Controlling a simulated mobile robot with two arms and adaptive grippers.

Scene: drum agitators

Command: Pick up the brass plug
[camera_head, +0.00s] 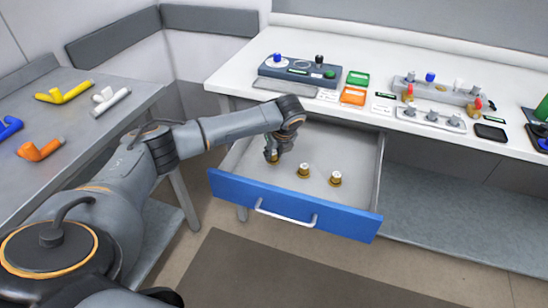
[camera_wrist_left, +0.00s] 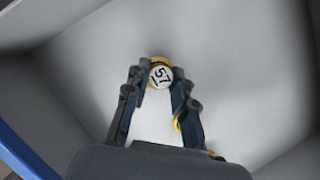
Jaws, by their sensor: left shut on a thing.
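My left gripper (camera_head: 272,156) reaches down into an open drawer and is shut on a brass plug (camera_head: 273,157). In the left wrist view, the fingers (camera_wrist_left: 160,85) close around this plug (camera_wrist_left: 160,74), whose white top bears the number 57. Two other brass plugs with pale tops stand upright in the drawer to the right of the gripper: a nearer-middle one (camera_head: 303,171) and a right one (camera_head: 335,179). I cannot tell whether the held plug still touches the drawer floor. My right gripper is not in view.
The drawer has a blue front (camera_head: 290,208) with a pale handle. The white counter (camera_head: 375,62) above holds panels, knobs and green and orange trays (camera_head: 353,95). A grey table (camera_head: 75,110) at left holds coloured pipe pieces.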

